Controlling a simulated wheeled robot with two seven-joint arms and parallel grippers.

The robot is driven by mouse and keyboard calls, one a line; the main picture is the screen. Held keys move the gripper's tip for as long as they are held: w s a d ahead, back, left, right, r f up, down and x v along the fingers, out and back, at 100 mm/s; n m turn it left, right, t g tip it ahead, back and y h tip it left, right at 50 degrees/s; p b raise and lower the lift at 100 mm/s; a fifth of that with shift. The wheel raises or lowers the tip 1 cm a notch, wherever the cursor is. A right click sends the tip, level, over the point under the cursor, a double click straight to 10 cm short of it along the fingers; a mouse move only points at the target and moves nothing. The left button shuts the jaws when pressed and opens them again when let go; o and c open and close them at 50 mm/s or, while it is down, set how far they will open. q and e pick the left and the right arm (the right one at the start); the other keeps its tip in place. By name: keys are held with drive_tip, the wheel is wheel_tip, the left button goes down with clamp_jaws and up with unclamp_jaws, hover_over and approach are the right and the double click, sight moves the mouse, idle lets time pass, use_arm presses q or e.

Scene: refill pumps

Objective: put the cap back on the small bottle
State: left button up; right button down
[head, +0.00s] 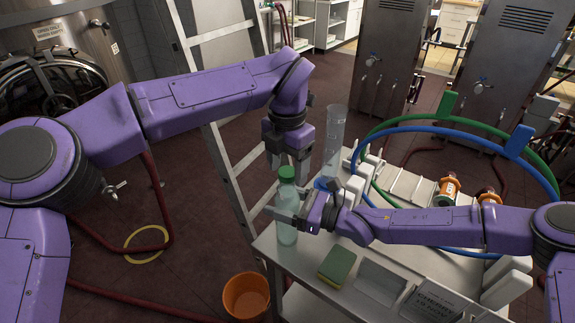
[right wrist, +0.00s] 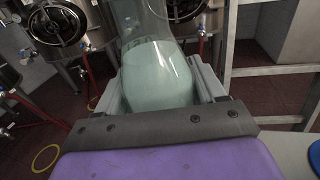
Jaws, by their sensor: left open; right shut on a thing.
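The small bottle (head: 287,230) is pale green and see-through, upright at the left end of the table. My right gripper (head: 288,216) is shut around its body. In the right wrist view the bottle (right wrist: 157,85) stands between the fingers; its top is out of frame. The green cap (head: 287,173) sits on top of the bottle in the head view; whether it is fully seated I cannot tell. My left gripper (head: 288,167) points down with open fingers at the cap, just above or around it. Contact with it cannot be made out.
A clear measuring cylinder (head: 334,140) stands close behind my right gripper. A green-and-yellow sponge (head: 338,265) and a labelled box (head: 430,302) lie on the table (head: 302,272). Blue and green hoops (head: 515,140) arch at the right. An orange bucket (head: 246,297) is on the floor.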

use_arm(q)
drive_tip(key=shift+r, duration=2.2)
drive_tip(key=shift+r, duration=0.1)
drive_tip(key=shift+c, duration=0.2)
drive_tip(key=r+n, duration=0.1)
drive_tip(key=r+n+y, duration=0.1)
drive_tip(key=r+n, duration=0.1)
drive_tip(key=shift+a+t, duration=0.3)
drive_tip(key=shift+t, duration=0.1)
drive_tip(key=n, duration=0.3)
drive_tip(key=shift+r, duration=0.3)
drive_tip(key=shift+d+f+n+g, duration=0.1)
drive_tip(key=shift+n+g, duration=0.2)
drive_tip(key=shift+n, duration=0.8)
drive_tip(key=shift+d+n+h, duration=0.2)
drive_tip(key=shift+n+h, duration=0.3)
drive_tip(key=shift+n, duration=0.4)
drive_tip(key=shift+f, duration=0.2)
